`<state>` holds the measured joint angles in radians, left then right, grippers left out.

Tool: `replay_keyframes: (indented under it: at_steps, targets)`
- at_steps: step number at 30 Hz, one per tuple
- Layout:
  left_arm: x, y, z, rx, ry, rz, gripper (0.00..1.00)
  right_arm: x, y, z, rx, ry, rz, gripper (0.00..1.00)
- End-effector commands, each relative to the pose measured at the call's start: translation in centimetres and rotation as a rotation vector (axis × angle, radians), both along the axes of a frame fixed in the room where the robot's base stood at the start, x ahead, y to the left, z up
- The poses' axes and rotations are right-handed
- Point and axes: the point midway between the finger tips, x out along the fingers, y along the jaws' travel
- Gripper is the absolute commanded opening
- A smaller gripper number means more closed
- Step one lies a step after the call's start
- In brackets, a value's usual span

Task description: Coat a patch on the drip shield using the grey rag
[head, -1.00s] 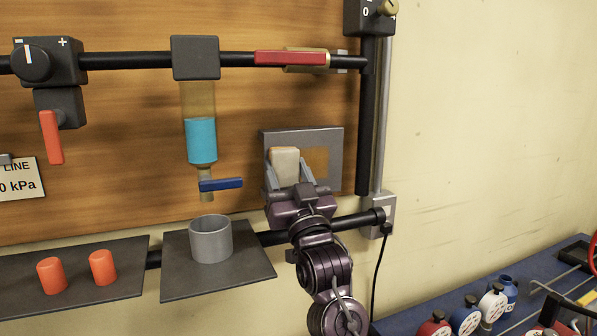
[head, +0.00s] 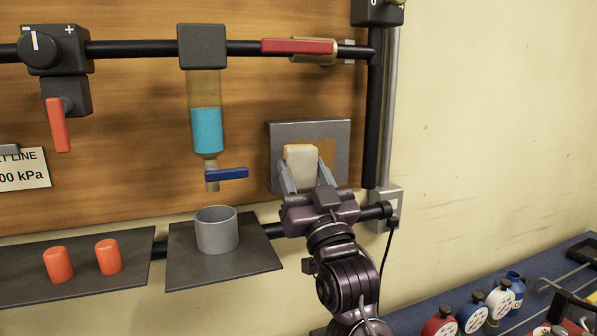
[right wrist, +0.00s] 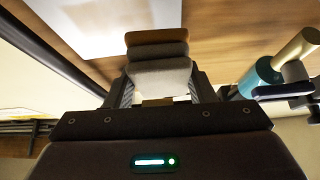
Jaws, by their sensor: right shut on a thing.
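My right gripper (head: 305,182) is shut on the pale grey rag (head: 301,167), a thick pad in front of the shield that hides part of the patch. In the right wrist view the rag (right wrist: 160,78) sits between the fingers, with a brown band along its far edge. The shield shows there as a bright pale surface (right wrist: 90,25). I cannot tell whether the rag touches it. My left gripper is out of view.
A blue-filled dispenser (head: 207,130) with a blue lever (head: 226,173) hangs left of the shield. Below it a grey cup (head: 217,230) stands on a dark shelf; two orange caps (head: 108,257) stand further left. A blue bench (head: 535,262) with several bottles is lower right.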

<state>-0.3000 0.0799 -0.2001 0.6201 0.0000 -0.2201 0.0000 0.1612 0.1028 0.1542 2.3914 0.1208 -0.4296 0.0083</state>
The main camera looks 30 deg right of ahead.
Motion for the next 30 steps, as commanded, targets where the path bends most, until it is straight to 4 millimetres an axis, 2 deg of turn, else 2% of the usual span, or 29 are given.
replay_keyframes:
  at_steps: [12, 22, 30]
  targets:
    - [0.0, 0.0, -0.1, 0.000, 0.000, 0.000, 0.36, -0.6, 0.1, 0.0, 0.000, 0.001, 0.000, 0.31]
    - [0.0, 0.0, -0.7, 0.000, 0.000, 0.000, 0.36, -3.1, 0.7, -0.1, -0.001, 0.001, -0.001, 0.31]
    - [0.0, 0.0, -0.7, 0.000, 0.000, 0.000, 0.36, -3.4, 0.8, 0.0, 0.000, 0.001, 0.000, 0.31]
